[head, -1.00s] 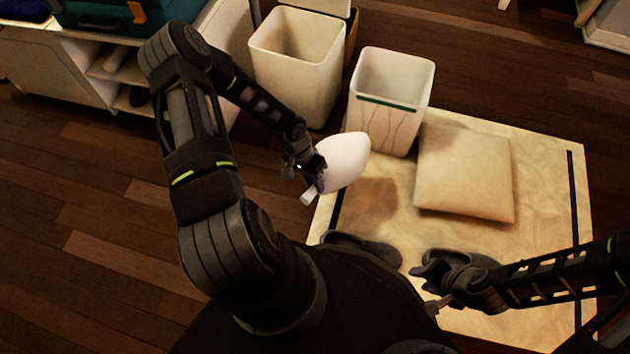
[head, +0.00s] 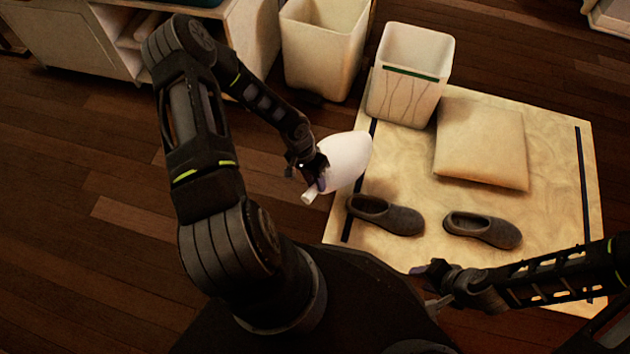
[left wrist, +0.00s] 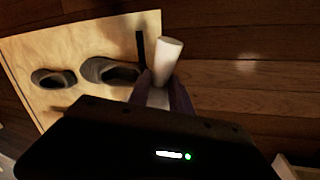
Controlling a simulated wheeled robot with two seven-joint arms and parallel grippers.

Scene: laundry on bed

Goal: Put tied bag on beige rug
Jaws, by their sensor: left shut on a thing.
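The tied bag (head: 347,160) is a white rounded bundle with a narrow neck. My left gripper (head: 314,178) is shut on its neck and holds it up beside the left edge of the rug in the head view. In the left wrist view the white neck end (left wrist: 167,55) sticks out between the fingers. The beige rug (head: 555,180) has dark stripes near its ends. My right gripper (head: 425,285) is over the rug's near edge, away from the bag; its fingers are too unclear to tell if it is open.
A pair of grey slippers (head: 385,214) (head: 482,230) lies on the near part of the rug. A beige cushion (head: 482,143) and a white bin with a green band (head: 408,80) stand on the far part. Another white bin (head: 325,45) is on the wooden floor behind. The rug's right side is bare.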

